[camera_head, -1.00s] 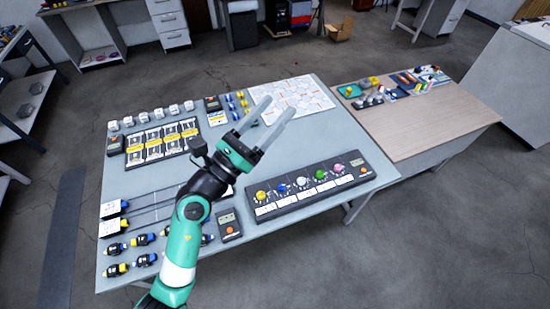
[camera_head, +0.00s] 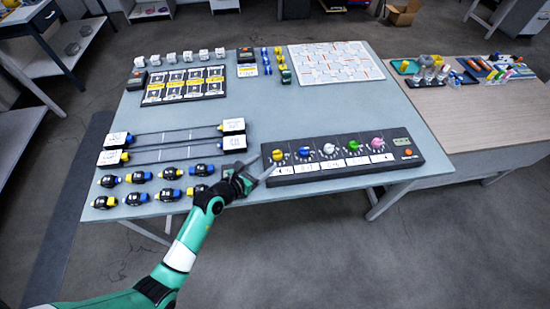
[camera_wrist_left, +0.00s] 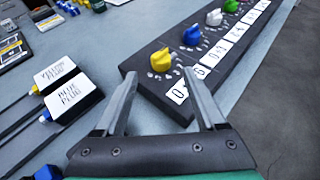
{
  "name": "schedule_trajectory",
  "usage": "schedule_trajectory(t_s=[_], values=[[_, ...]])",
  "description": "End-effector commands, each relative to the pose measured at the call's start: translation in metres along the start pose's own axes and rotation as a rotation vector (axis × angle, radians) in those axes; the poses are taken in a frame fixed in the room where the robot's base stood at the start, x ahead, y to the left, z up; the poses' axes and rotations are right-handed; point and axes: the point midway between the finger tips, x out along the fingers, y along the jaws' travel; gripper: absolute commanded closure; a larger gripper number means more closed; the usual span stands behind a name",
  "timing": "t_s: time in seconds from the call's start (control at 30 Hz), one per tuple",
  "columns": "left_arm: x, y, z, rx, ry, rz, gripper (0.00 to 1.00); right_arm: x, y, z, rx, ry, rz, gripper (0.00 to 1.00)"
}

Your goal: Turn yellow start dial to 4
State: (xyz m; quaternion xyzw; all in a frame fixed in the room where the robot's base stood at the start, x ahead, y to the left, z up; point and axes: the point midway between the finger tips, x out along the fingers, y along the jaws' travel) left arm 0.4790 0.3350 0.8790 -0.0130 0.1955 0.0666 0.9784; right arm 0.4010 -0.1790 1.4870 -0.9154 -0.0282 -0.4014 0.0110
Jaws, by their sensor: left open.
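The yellow start dial (camera_head: 278,155) is the leftmost knob on a dark dial panel (camera_head: 345,170) at the table's front right. It also shows in the left wrist view (camera_wrist_left: 161,57), with white number cards in front of it. My left gripper (camera_head: 262,172) is open and empty, just left of the panel's left end. In the left wrist view its fingers (camera_wrist_left: 158,82) point toward the yellow dial, which stands beyond and between the fingertips. The right finger overlaps the panel's near corner in that view. I cannot read the dial's setting clearly. My right gripper is not in view.
Blue (camera_head: 304,151), white, green and pink knobs continue along the panel to the right. Left of my gripper are white labelled plugs (camera_head: 233,143) on rods and several black connectors (camera_head: 170,173). A white board (camera_head: 335,62) lies at the back. The table's middle is clear.

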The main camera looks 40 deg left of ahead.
Motion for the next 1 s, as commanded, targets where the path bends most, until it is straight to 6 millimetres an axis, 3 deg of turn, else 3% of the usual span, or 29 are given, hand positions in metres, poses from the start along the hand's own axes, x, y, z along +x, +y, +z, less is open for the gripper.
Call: schedule_trajectory(t_s=[0.1,0.3,0.7,1.0], values=[[0.032,0.0,-0.005,0.001,-0.002,-0.001,0.28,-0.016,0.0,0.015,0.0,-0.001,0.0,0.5],[0.066,0.0,-0.004,0.001,-0.002,0.0,0.28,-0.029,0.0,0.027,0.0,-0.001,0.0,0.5],[0.076,0.0,0.001,0.0,-0.001,0.0,0.29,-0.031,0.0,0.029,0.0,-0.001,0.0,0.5],[0.076,0.0,0.0,0.0,-0.001,0.0,0.83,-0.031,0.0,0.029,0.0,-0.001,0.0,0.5]])
